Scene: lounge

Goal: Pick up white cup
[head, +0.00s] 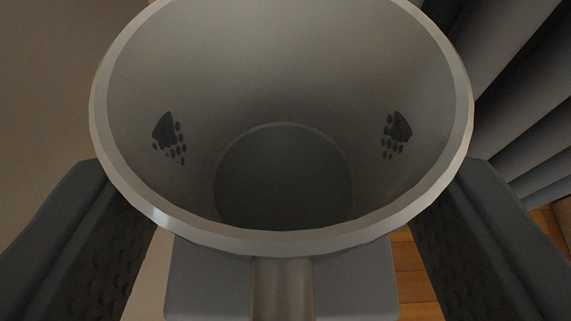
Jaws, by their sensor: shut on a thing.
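The white cup (281,241) fills the middle of the head view, looking pale grey in the dim light. Its wide mouth faces me, and I see down to its round bottom; it looks empty. My gripper (283,172) is shut on the cup, with one dark finger at its left side and one at its right. Dark dotted patches of the fingers show through the cup's inner walls on both sides. A pale upright strip, perhaps the handle, shows below the near rim. The cup's underside is hidden.
Grey folds like a curtain (520,95) hang at the right. A strip of wooden floor (410,270) shows at the lower right. A plain beige surface (50,90) fills the left; I cannot tell what it is.

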